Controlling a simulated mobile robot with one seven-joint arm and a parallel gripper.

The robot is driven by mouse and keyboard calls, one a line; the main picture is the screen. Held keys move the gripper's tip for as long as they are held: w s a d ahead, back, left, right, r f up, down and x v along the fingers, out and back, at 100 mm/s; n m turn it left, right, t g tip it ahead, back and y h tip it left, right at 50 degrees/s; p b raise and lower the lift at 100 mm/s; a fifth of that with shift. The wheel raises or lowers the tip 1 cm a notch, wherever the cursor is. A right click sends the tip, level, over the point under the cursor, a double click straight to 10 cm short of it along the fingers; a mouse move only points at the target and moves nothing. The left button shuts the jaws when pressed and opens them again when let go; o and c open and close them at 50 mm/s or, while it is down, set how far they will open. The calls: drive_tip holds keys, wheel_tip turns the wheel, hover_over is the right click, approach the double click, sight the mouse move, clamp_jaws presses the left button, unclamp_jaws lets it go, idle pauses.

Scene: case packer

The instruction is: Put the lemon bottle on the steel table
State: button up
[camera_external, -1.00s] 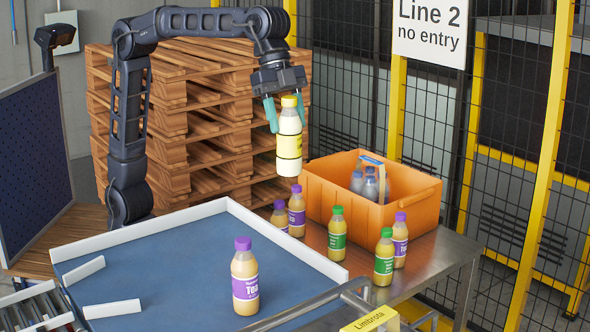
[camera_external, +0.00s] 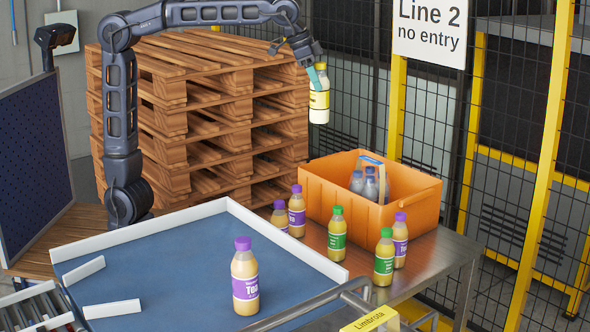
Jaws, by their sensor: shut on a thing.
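The lemon bottle (camera_external: 319,101), pale with a yellow label, hangs upright in my gripper (camera_external: 317,75). The bottle is in the air, above and behind the orange crate as seen in the picture. The steel table (camera_external: 447,254) stands at the right of the blue surface and bears the crate and several bottles.
The orange crate (camera_external: 330,205) holds several clear bottles. Purple-capped bottles (camera_external: 297,212) and green-capped bottles (camera_external: 337,230) stand in front of it. One purple-capped bottle (camera_external: 245,280) stands on the blue surface (camera_external: 170,265). Stacked pallets (camera_external: 215,110) and a mesh fence (camera_external: 520,150) stand behind.

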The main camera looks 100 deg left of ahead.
drive_tip(key=shift+s+a+n, duration=0.25)
drive_tip(key=shift+a+n, duration=0.05)
drive_tip(key=shift+a, duration=0.65)
wheel_tip(320, 180, down, 40)
drive_tip(key=shift+f, duration=0.35)
drive_tip(key=o, duration=1.2)
drive_tip(key=shift+c, duration=0.2)
drive_tip(key=v, duration=1.2)
drive_tip(key=s+r, duration=0.3)
drive_tip(key=s, duration=1.2)
drive_tip(key=s+d+r+m, duration=0.1)
drive_tip(key=s+r, duration=0.3)
drive_tip(key=s, duration=1.1)
drive_tip(key=shift+s, duration=0.3)
